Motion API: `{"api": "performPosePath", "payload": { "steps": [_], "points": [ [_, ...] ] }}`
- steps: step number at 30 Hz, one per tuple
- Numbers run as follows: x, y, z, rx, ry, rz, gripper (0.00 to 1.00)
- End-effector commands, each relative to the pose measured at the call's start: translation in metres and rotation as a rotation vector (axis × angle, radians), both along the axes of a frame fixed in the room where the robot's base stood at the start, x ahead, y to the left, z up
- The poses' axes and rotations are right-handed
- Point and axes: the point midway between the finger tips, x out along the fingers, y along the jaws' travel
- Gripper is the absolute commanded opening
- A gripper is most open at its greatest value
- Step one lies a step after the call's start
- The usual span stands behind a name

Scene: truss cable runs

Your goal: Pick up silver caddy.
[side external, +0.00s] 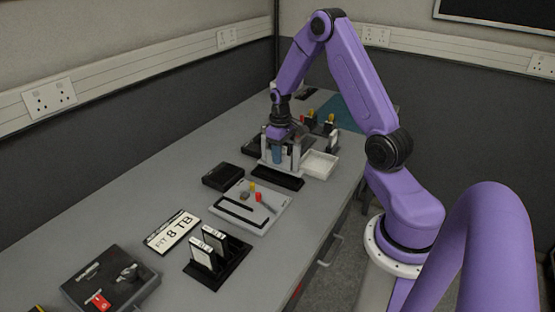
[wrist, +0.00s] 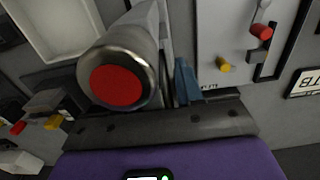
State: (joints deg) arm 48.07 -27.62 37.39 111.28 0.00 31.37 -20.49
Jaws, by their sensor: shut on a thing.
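My gripper (side external: 281,150) is low over the far part of the bench, pointing down above a black rack (side external: 277,180). It is shut on the silver caddy (side external: 295,157), a narrow pale upright piece mostly hidden by the fingers. A blue part (side external: 277,155) shows between the fingers, and a blue piece also shows in the wrist view (wrist: 186,82). In the wrist view, a large silver cylinder with a red end (wrist: 118,85) covers much of the grip area. I cannot tell whether the caddy is clear of the rack.
A white open tray (side external: 320,165) stands just right of my gripper. A black box (side external: 223,177) and a grey panel with red and yellow knobs (side external: 240,215) lie nearer. Two pale caddies (side external: 207,250) stand in a near rack beside an "8 TB" sign (side external: 172,232).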

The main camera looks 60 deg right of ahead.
Motion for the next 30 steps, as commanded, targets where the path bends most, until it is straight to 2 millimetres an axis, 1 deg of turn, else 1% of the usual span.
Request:
{"api": "performPosePath", "payload": {
  "steps": [1, 7, 12, 18, 25, 28, 30],
  "points": [
    [-0.005, 0.003, 0.010, -0.002, -0.005, 0.000, 0.07],
    [-0.031, 0.016, 0.042, -0.002, -0.005, -0.001, 0.07],
    [-0.062, 0.033, 0.056, -0.001, -0.004, 0.000, 0.07],
    [-0.088, 0.046, 0.068, -0.001, -0.003, 0.000, 0.07],
    [-0.102, 0.055, 0.075, -0.001, -0.003, 0.000, 0.07],
    [-0.100, 0.060, 0.074, 0.000, -0.001, 0.002, 0.07],
    [-0.093, 0.065, 0.072, 0.000, -0.001, 0.004, 0.07]
  ]
}}
